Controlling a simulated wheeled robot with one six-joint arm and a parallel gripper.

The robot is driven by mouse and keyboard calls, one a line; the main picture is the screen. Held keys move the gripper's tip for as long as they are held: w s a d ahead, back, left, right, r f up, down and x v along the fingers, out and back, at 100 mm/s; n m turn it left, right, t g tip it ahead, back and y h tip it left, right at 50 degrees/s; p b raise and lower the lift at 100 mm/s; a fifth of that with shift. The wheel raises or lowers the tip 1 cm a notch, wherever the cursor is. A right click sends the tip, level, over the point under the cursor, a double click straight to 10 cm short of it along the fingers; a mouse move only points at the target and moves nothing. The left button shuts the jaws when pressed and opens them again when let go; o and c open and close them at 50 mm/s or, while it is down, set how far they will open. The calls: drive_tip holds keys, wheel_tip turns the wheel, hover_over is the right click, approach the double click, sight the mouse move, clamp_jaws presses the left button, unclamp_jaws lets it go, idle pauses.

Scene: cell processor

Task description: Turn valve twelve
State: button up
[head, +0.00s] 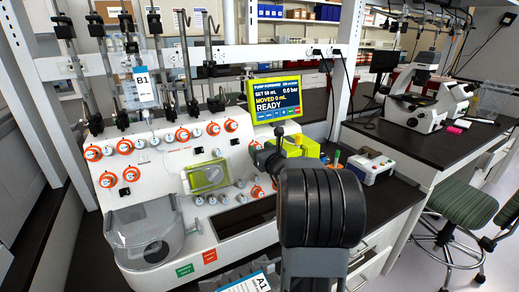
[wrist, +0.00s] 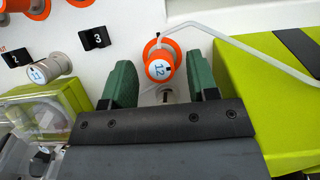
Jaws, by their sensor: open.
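Valve twelve (wrist: 160,66) is an orange knob with a white face marked "12", in the upper middle of the wrist view. My gripper (wrist: 157,62) is open, with one green finger to the left of the valve and the other to its right. There is a visible gap on the left; on the right the finger is close, and I cannot tell if it touches. In the head view my dark arm covers most of this area, and my fingers cannot be made out there.
White knob 11 (wrist: 48,68) and a lime-green pump housing (wrist: 40,108) are at left. A lime-green block (wrist: 275,100) stands close at right. A thin white tube (wrist: 250,48) arches from the valve area rightward. The display (head: 275,98) reads READY.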

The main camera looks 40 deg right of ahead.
drive_tip(key=shift+w, duration=0.25)
drive_tip(key=shift+c, duration=0.3)
drive_tip(key=c, duration=0.9)
drive_tip(key=shift+d+f+n+y+b, duration=0.1)
drive_tip(key=shift+f+n+y+b, duration=0.1)
drive_tip(key=shift+n+y+b, duration=0.4)
drive_tip(key=shift+o, duration=0.2)
drive_tip(key=shift+r+n+b, duration=0.15)
drive_tip(key=shift+n+b, duration=0.15)
drive_tip(key=shift+n, duration=0.1)
drive_tip(key=o, duration=0.9)
